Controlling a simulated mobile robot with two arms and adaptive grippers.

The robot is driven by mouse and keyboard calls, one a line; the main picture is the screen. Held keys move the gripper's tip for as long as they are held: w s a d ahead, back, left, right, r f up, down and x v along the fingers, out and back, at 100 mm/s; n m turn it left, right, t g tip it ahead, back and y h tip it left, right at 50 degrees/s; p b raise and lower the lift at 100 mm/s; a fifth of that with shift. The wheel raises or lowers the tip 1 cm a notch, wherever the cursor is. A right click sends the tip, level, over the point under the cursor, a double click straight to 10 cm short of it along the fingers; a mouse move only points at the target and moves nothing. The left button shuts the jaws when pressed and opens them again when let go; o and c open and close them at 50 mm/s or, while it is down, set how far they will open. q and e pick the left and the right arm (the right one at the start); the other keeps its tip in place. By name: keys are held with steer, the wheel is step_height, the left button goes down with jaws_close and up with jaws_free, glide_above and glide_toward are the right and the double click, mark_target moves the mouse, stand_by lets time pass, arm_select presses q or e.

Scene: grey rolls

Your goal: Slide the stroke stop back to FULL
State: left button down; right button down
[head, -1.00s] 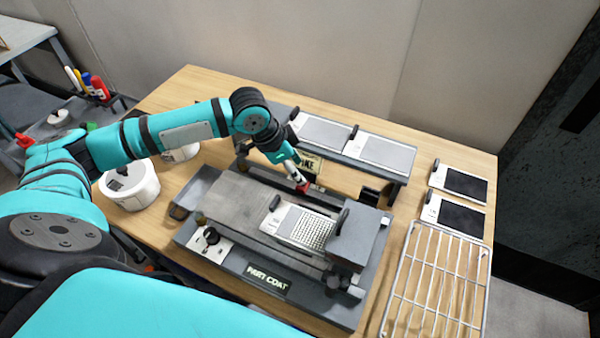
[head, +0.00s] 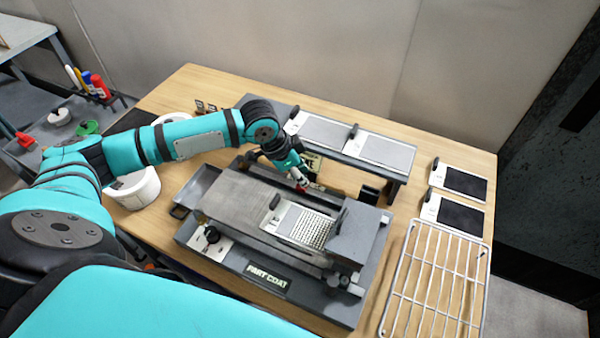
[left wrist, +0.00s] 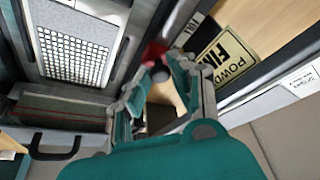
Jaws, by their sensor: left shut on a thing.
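The stroke stop shows as a small red piece on the rear rail of the PART COAT machine (head: 245,195). In the head view the red stop (head: 301,188) sits right at my left gripper (head: 298,181). In the left wrist view the red stop (left wrist: 152,54) lies between the fingertips of my left gripper (left wrist: 152,64), which is shut on it. A FULL marking (left wrist: 186,34) is partly visible beside the rail, close to the stop. The fingers hide part of the stop, so its exact position against the mark cannot be told. My right gripper is not in view.
A perforated plate (head: 306,227) lies on the machine bed beside a grey block (head: 352,236). A raised shelf (head: 400,168) with panels stands behind. A wire rack (head: 435,285) and dark panels (head: 464,185) are at the right. A white round container (head: 137,188) stands left, below my arm.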

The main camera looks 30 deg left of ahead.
mark_target(285, 182)
arm_select(q)
steer(key=shift+a, duration=0.3)
steer(key=a+p, duration=0.1)
steer(key=a, duration=0.2)
steer(key=shift+s+a+r+p, duration=0.1)
steer(key=shift+s+a+p, duration=0.05)
steer(key=shift+a+p, duration=0.2)
steer(key=shift+a, duration=0.15)
